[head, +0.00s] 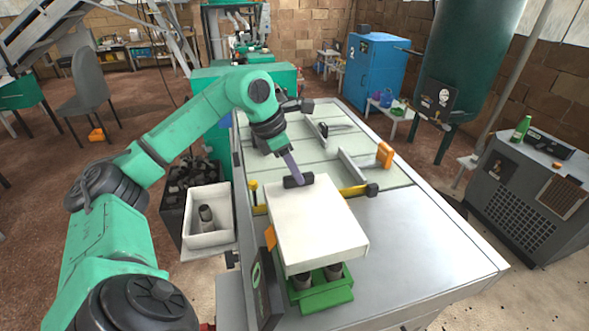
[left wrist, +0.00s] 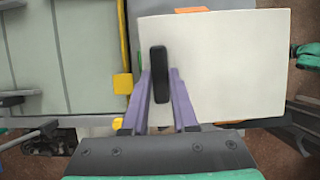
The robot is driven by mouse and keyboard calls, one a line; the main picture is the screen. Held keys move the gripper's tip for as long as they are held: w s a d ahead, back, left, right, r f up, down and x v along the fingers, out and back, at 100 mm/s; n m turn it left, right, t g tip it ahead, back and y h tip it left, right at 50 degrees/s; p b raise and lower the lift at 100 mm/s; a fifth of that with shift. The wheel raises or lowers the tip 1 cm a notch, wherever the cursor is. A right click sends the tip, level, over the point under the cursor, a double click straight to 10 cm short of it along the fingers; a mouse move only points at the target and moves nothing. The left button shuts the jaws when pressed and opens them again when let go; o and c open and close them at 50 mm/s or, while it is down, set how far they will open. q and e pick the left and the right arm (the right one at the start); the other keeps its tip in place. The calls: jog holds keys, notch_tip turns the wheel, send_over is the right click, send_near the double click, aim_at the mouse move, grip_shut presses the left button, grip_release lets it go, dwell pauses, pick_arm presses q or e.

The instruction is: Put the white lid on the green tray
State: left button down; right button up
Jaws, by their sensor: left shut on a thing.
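The white lid (head: 312,225) is a flat, light panel with a black handle (head: 298,181) near its far edge. The green tray (head: 325,289) shows below the lid's near edge, with dark cylindrical plugs (head: 333,271) in it. The lid covers most of the tray; I cannot tell whether it rests fully on it. My left gripper (head: 296,176) is at the handle, shut on it. In the left wrist view, the purple fingers (left wrist: 160,90) sit either side of the black handle (left wrist: 159,74), with the white lid (left wrist: 225,60) beneath. My right gripper is not in view.
The grey metal table (head: 430,245) has free room to the right. A yellow bar (head: 353,191) and an orange block (head: 385,154) lie beyond the lid. A dark panel (head: 268,290) stands left of the tray. A white bin (head: 207,215) is further left.

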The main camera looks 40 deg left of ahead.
aim_at(294, 195)
pick_arm(q)
notch_tip(294, 195, down, 8)
jog(key=b, duration=0.6)
jog(key=shift+s+r, duration=0.1)
jog(key=shift+r, duration=0.05)
jog(key=shift+f+b, duration=0.95)
jog(key=shift+f, duration=0.1)
jog(key=c, duration=0.6)
grip_release()
jog(key=p+v, duration=0.3)
jog(key=v, duration=1.1)
jog(key=shift+s+a+r, duration=0.1)
jog(key=shift+s+r, duration=0.1)
jog(key=shift+r, duration=0.1)
jog(key=shift+f, duration=0.1)
